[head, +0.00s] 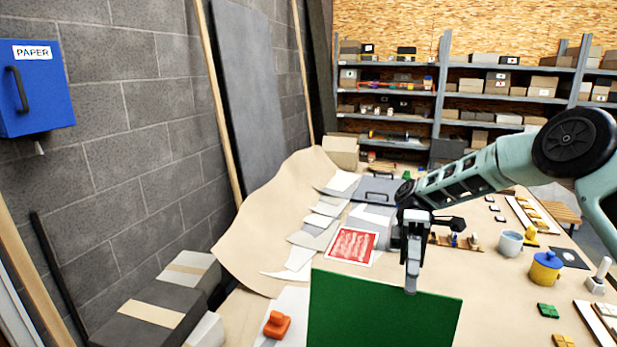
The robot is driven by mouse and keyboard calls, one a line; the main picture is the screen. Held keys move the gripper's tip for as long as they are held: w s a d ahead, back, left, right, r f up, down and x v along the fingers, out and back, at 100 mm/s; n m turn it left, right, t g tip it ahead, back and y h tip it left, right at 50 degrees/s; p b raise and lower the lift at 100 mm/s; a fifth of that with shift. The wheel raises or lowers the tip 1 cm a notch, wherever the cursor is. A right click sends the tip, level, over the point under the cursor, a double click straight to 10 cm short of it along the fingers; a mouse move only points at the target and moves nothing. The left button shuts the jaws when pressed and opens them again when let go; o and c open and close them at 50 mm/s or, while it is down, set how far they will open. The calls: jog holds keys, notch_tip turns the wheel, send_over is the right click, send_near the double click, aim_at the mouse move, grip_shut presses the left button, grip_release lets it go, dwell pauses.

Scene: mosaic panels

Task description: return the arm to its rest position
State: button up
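My gripper (411,289) hangs fingers-down at the end of my pale green arm, over the middle of the workbench. Its fingertips overlap the top edge of a flat green panel (385,315) in the picture. I cannot tell whether they touch or grip it. The fingers show edge-on as one narrow shape, so any gap between them is hidden. The panel's lower part is cut off by the bottom of the picture.
A red and white tile picture (352,245) and paper sheets lie left of the gripper. An orange tool (277,325) lies at the front. A mug (509,243) and a yellow pot with a blue lid (545,268) stand right. Grey boxes (150,312) sit by the wall.

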jog(key=s+a+f+m+t+h+b, duration=0.2)
jog(key=s+a+f+t+b, duration=0.15)
jog(key=s, duration=0.35)
jog(key=s+a+f+m+t+h+b, duration=0.1)
jog(key=s+a+f+t+h+b, duration=0.2)
jog(key=s, duration=0.4)
jog(key=s+d+f+m+t+b, duration=0.2)
jog(key=s+f+t+b, duration=0.3)
jog(key=s, duration=0.5)
jog(key=t+b, duration=0.1)
jog(key=t, duration=0.1)
jog(key=shift+s+d+f+m+t+y, duration=0.2)
jog(key=shift+f+m+t+y, duration=0.15)
jog(key=shift+f+m+y, duration=0.05)
